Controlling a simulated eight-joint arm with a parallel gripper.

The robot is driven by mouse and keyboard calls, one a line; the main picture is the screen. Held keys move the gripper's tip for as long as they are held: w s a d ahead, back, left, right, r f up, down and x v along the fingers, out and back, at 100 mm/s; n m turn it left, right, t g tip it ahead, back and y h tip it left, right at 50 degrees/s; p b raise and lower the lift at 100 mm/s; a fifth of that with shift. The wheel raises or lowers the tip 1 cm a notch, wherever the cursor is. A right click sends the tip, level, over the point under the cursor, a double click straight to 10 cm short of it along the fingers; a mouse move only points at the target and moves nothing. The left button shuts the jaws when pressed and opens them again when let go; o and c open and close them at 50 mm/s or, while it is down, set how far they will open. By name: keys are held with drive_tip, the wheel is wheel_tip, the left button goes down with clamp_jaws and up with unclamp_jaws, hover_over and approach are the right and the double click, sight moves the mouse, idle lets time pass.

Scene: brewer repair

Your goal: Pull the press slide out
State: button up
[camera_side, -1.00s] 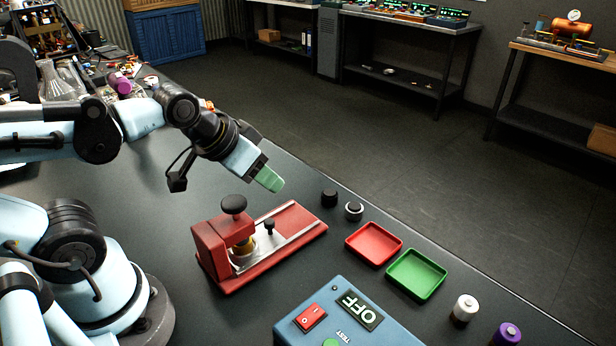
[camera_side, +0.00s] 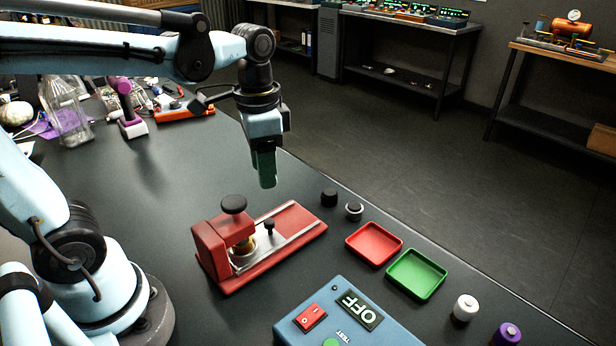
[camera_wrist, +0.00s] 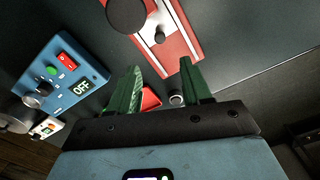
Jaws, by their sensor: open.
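The red press (camera_side: 222,250) stands on the dark bench, with a black round knob (camera_side: 233,204) on top. Its slide (camera_side: 268,242) lies between the metal rails and carries a small black knob (camera_side: 269,226); in the wrist view this small knob (camera_wrist: 159,37) shows near the top. My gripper (camera_side: 266,184) has green fingers pointing down, above and behind the far end of the press, touching nothing. In the wrist view my gripper (camera_wrist: 160,75) is open and empty, its fingers apart. The slide's inner end is partly hidden by the press body.
A red tray (camera_side: 374,243) and a green tray (camera_side: 416,274) lie right of the press. Two small dark caps (camera_side: 329,197) stand near the bench edge. A blue control box (camera_side: 345,320) reading OFF is in front. White and purple cylinders (camera_side: 465,308) stand at right.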

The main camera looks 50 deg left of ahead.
sight(269, 221)
drive_tip(key=shift+f, duration=5.95)
drive_tip(key=shift+c, duration=0.5)
clamp_jaws()
